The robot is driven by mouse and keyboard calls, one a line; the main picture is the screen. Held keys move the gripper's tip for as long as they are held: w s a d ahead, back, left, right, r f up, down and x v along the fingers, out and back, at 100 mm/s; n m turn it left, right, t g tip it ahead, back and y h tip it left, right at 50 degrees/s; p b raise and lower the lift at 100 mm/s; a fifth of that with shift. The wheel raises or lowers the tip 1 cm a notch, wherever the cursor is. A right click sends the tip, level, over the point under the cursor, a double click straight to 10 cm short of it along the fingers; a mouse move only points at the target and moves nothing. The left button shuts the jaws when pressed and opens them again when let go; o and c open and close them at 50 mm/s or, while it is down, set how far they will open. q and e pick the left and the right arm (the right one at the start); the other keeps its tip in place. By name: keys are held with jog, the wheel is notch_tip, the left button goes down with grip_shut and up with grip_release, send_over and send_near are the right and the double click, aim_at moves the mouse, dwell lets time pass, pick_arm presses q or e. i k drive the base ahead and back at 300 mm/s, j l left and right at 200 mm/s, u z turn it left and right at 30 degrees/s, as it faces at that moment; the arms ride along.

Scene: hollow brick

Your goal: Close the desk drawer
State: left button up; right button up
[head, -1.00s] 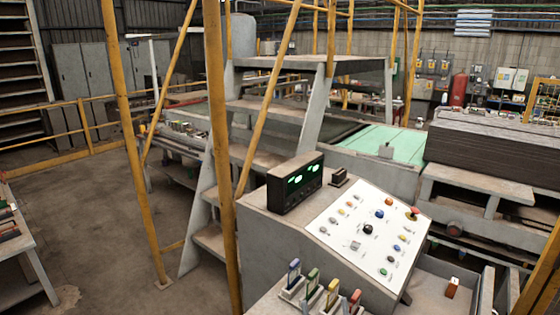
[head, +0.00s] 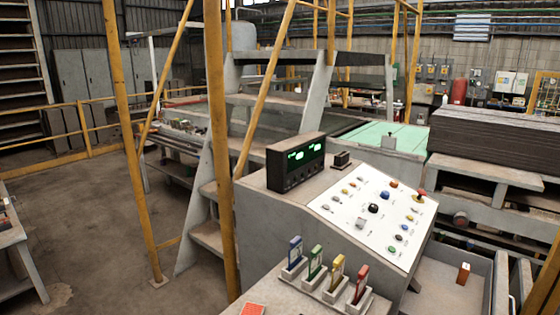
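An open grey drawer (head: 436,284) shows at the lower right in the head view, beside the sloped control desk (head: 262,218). Neither of my grippers is in view.
The desk carries a white button panel (head: 352,230) and a black display box (head: 296,162). Several coloured tags (head: 337,272) stand in holders in front. Yellow posts (head: 218,150) rise at left. Open floor (head: 90,225) lies farther left.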

aim_at(485, 292)
jog(key=k+l+z, duration=0.1)
jog(key=l+z, duration=0.3)
jog(key=l, duration=0.55)
jog(key=l+z, duration=0.35)
jog(key=l, duration=0.55)
